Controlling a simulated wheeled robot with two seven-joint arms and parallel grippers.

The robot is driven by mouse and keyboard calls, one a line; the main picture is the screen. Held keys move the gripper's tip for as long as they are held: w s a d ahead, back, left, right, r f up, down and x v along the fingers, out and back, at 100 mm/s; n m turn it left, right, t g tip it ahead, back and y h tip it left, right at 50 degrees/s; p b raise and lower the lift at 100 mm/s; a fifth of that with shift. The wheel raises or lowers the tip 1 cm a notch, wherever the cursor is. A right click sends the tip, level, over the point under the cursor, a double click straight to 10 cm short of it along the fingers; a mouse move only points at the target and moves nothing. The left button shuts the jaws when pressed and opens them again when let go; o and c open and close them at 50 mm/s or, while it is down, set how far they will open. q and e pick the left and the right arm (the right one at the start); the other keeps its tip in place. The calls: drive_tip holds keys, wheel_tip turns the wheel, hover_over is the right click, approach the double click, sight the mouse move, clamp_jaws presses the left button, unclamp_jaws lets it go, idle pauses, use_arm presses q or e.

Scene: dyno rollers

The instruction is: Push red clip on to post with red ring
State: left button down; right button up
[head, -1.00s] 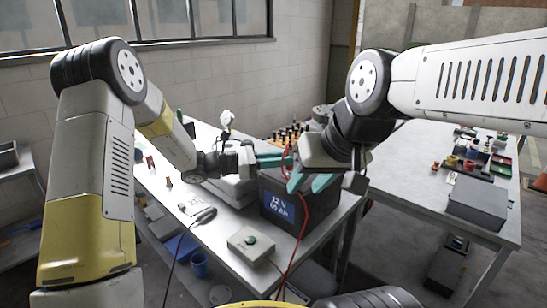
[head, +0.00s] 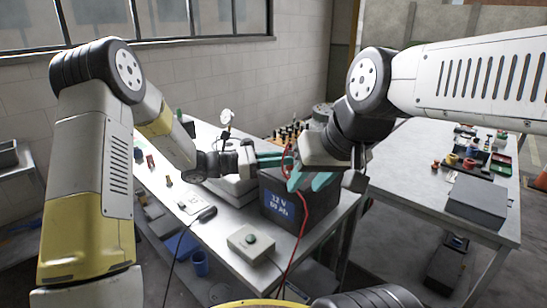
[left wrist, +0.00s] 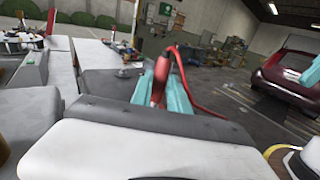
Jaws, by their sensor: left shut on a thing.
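The black battery (head: 272,180) labelled 12 V stands on the white bench. My left gripper (head: 287,158) reaches over the battery's top from the left. In the left wrist view its teal fingers (left wrist: 168,65) are shut on the red clip (left wrist: 160,82), which has a red cable (left wrist: 190,83) running from it. The cable (head: 301,218) hangs down past the battery's front in the head view. My right gripper (head: 309,180) points down at the battery's right side, its teal fingers apart. The post and red ring are hidden behind the grippers and cannot be made out.
A small box with a green button (head: 250,240) and a meter-like device (head: 200,207) sit on the bench front. A gauge (head: 226,120) stands behind my left gripper. A second table (head: 400,165) at right holds a dark grey box (head: 478,201) and several small parts.

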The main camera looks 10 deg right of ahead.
use_arm(q)
drive_tip(key=shift+f, duration=0.55)
drive_tip(key=c, duration=1.2)
unclamp_jaws()
drive_tip(key=shift+a, duration=0.1)
drive_tip(key=a, duration=0.7)
drive_tip(key=s+a+r+m+g+y, duration=0.1)
drive_tip(key=s+a+r+m+y, duration=0.15)
drive_tip(key=s, duration=0.25)
drive_tip(key=s+a+r+m+y, duration=0.1)
drive_tip(key=s+m+y, duration=0.2)
drive_tip(key=s+m, duration=0.15)
drive_tip(key=s+a+r+m+g+y, duration=0.1)
drive_tip(key=s+a+r+m+y, duration=0.15)
drive_tip(key=s, duration=0.35)
drive_tip(key=s+a+r+m+t+y, duration=0.1)
drive_tip(key=s+a+m+t+y, duration=0.1)
drive_tip(key=a, duration=0.3)
drive_tip(key=s+a+r+m+t+y, duration=0.1)
drive_tip(key=s+a+m+t+y, duration=0.2)
drive_tip(key=a+m, duration=0.1)
drive_tip(key=s+a+r+m+t+y, duration=0.1)
drive_tip(key=s+a+m+t+y, duration=0.1)
drive_tip(key=a, duration=0.4)
drive_tip(key=shift+s+a+m+t+y, duration=0.1)
drive_tip(key=shift+s+m+t+y, duration=0.25)
drive_tip(key=shift+s+m, duration=0.45)
